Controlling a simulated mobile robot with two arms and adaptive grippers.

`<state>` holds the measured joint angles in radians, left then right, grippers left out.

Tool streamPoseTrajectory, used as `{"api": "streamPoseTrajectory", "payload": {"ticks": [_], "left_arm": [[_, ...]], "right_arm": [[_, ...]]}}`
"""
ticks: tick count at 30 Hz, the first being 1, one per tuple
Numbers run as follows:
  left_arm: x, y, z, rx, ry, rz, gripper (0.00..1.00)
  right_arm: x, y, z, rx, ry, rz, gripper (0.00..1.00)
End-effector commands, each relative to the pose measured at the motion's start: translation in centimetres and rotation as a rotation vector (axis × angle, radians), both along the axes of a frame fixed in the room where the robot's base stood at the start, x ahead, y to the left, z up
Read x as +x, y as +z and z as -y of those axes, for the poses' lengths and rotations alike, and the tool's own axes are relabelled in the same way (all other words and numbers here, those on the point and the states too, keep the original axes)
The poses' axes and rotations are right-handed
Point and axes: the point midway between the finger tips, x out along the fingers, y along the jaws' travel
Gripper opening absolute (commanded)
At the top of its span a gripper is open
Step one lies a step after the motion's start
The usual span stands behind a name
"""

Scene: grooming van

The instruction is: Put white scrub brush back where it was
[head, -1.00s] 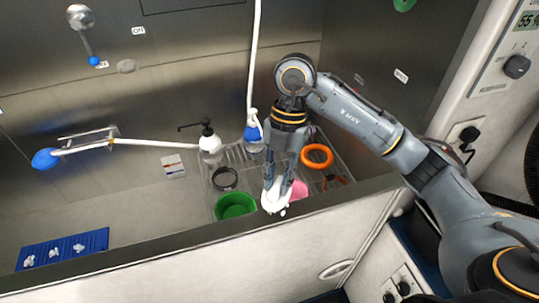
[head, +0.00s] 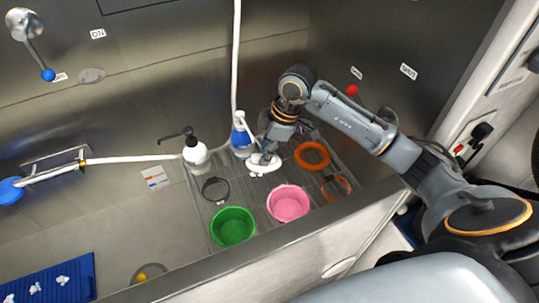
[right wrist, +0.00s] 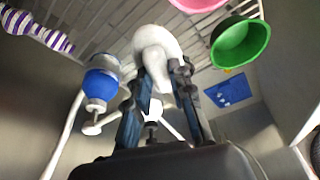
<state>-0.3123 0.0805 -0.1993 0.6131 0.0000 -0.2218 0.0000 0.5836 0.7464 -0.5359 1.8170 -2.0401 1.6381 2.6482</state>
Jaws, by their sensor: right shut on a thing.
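The white scrub brush (head: 262,168) is at the back of the wire rack (head: 224,209), beside the blue-and-white spray bottle (head: 240,138). My right gripper (head: 266,156) is shut on it from above; in the right wrist view the fingers (right wrist: 168,100) close around the white brush body (right wrist: 155,42). The brush is low, at or just over the rack; I cannot tell whether it touches. My left gripper is not in view.
A pink bowl (head: 288,203) and a green bowl (head: 232,226) stand in front of the brush. A white pump bottle (head: 196,154) stands at back left. A white hose (head: 235,60) hangs behind.

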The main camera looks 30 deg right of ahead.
Motion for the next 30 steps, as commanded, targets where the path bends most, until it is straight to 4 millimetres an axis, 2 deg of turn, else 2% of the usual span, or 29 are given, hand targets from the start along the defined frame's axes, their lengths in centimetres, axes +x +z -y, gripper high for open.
{"api": "streamPoseTrajectory", "payload": {"ticks": [1,4,9,14,21,30], "left_arm": [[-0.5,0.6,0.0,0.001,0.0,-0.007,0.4],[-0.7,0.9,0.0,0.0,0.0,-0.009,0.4],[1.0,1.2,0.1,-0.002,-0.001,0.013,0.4],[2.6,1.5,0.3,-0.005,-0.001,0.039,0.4],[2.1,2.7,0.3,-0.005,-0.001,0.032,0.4],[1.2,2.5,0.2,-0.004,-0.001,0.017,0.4]], "right_arm": [[0.9,-0.3,0.8,0.001,-0.005,-0.002,0.0],[2.0,-2.6,1.8,0.001,-0.003,-0.005,0.0],[3.6,-4.9,2.9,0.003,0.0,-0.001,0.0],[4.2,-5.9,3.5,0.002,0.002,-0.001,0.0],[4.4,-8.8,3.6,0.002,0.003,0.0,0.0],[4.4,-9.3,3.7,0.0,0.004,0.002,0.0]]}}
